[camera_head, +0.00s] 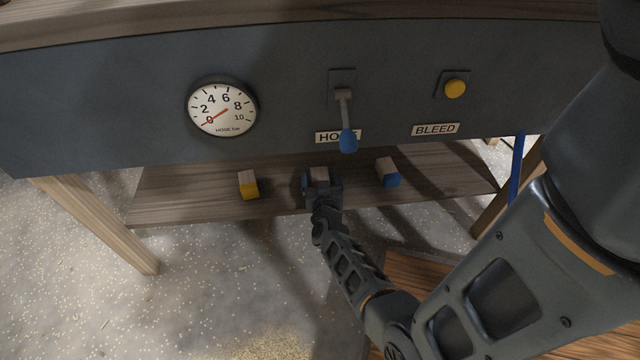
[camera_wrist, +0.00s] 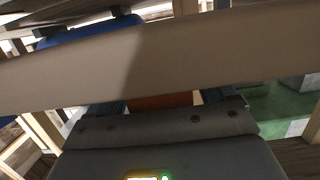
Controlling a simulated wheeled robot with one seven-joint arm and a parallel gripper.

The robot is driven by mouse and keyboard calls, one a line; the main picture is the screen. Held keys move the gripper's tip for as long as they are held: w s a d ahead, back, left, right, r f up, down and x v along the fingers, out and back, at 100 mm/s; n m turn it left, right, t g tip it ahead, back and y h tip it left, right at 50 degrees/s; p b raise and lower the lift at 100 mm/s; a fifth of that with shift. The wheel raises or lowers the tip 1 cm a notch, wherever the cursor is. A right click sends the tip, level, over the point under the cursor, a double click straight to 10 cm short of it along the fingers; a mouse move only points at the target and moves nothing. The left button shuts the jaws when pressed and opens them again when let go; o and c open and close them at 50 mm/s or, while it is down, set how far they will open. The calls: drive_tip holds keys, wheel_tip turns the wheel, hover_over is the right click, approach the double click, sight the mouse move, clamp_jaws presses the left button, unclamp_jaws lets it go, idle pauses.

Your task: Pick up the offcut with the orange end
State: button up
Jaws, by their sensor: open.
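A small wooden offcut (camera_head: 319,174) lies on the low shelf under the panel, in the middle of three. My gripper (camera_head: 321,182) is open and reaches in from the front, with its jaws around or just in front of this block; the exact depth is hard to tell. The block's near end is hidden by the gripper in the head view. In the wrist view an orange-brown face (camera_wrist: 160,101) shows between my two fingers, partly covered by a pale bar.
A yellow-ended offcut (camera_head: 249,186) lies left of my gripper and a blue-ended offcut (camera_head: 388,174) lies right, both on the shelf (camera_head: 205,195). The panel overhangs the shelf, with a gauge (camera_head: 222,107), a blue-tipped lever (camera_head: 347,125) and a yellow button (camera_head: 455,88).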

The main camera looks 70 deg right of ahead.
sight(320, 176)
drive_tip(key=shift+w+d, duration=0.1)
drive_tip(key=c, duration=1.1)
drive_tip(key=shift+r, duration=0.1)
drive_tip(key=shift+r+p, duration=0.6)
drive_tip(key=shift+r, duration=0.05)
wheel_tip(320, 176, up, 3)
drive_tip(key=shift+r+p, duration=0.2)
drive_tip(key=shift+p, duration=1)
drive_tip(key=shift+s+d+r+p, duration=0.3)
drive_tip(key=shift+s+d+r, duration=0.7)
drive_tip(key=shift+s+d, duration=0.4)
drive_tip(key=shift+s+d+r+p, duration=0.25)
drive_tip(key=shift+s+d+r, duration=0.9)
drive_tip(key=shift+d, duration=0.3)
drive_tip(key=shift+s+d+r+p, duration=0.3)
drive_tip(key=shift+s+d+r, duration=0.6)
drive_tip(key=shift+s+d, duration=0.5)
